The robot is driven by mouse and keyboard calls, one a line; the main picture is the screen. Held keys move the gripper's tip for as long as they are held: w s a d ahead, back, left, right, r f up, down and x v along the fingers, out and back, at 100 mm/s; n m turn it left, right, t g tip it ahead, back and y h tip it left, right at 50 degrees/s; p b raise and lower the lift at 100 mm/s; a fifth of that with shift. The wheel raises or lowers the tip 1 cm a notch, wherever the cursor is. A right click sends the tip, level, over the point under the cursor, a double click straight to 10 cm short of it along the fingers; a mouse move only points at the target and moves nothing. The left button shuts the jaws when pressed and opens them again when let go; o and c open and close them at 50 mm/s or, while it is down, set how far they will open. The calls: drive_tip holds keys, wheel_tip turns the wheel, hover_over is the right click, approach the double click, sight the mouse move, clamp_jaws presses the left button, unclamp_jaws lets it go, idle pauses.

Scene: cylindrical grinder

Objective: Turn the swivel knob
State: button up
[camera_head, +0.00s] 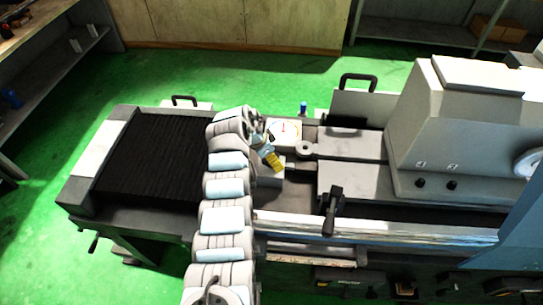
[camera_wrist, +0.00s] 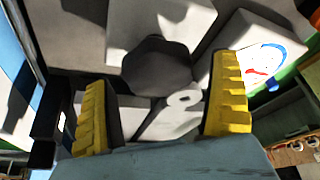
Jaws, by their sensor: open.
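In the wrist view, a dark, rounded knob-like part (camera_wrist: 157,65), which looks like the swivel knob, sits between and beyond the fingertips. My gripper (camera_wrist: 162,78) is open, with one yellow ridged finger on each side of it in the picture. Nothing is held, and I cannot tell how far the fingers are from the part. In the head view my gripper (camera_head: 272,160) is over the machine, just left of its middle, next to a white block with a dial face (camera_head: 285,131). There, the dark part is not clearly visible, perhaps hidden by my arm.
A light ring-shaped part (camera_head: 305,149) lies right of my gripper. A black lever handle (camera_head: 332,205) stands at the front. The large grey housing (camera_head: 455,125) with two small black knobs is at the right. A black bellows cover (camera_head: 155,155) is at the left.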

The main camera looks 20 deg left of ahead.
drive_tip(key=shift+c, duration=0.5)
drive_tip(key=c, duration=1.1)
drive_tip(key=shift+r, duration=0.1)
